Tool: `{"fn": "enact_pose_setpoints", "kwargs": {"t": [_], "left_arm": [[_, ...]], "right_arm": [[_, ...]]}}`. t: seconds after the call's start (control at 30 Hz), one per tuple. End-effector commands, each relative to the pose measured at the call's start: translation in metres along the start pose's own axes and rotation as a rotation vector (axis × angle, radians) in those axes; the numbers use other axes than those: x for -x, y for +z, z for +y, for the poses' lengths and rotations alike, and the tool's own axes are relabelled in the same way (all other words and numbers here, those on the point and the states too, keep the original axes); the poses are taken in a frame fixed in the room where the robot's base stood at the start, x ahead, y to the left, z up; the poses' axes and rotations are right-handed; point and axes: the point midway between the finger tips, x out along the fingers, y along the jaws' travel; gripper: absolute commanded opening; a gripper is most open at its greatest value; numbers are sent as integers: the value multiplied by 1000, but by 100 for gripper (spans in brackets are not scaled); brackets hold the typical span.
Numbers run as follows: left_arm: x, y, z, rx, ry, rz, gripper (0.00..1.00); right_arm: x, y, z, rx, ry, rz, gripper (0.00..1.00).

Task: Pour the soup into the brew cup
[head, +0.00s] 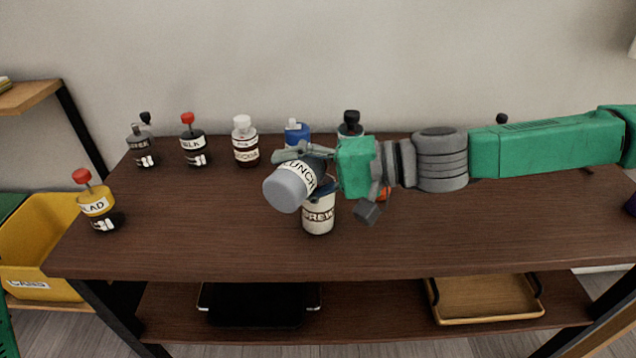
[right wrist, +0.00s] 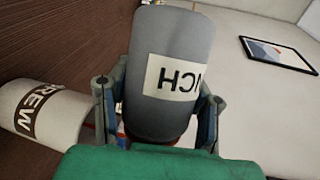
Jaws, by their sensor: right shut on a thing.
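My right gripper (head: 310,172) is shut on a grey container (head: 284,189) with a white label, partly covered, reading "UNCH". The container is tilted well over, its round grey end towards the lower left. In the right wrist view the container (right wrist: 170,50) sits between the two fingers. The cream brew cup (head: 318,215), with a dark "BREW" band, stands upright on the table just below and beside the container. It also shows at the left of the right wrist view (right wrist: 40,112). The container and gripper hide the cup's top. No soup is visible. My left gripper is not in view.
A yellow-and-black bottle (head: 98,207) stands at the left. The table's front is clear.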

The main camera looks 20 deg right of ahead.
Motion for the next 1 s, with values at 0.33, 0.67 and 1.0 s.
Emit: {"fn": "enact_pose_setpoints", "kwargs": {"t": [0.33, 0.67, 1.0], "left_arm": [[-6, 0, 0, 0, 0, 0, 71], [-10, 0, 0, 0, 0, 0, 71], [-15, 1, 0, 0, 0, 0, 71]], "right_arm": [[0, -1, 1, -20, -9, -6, 11], [0, -1, 2, -38, -17, -11, 11], [0, -2, 3, -59, -25, -16, 11]]}}
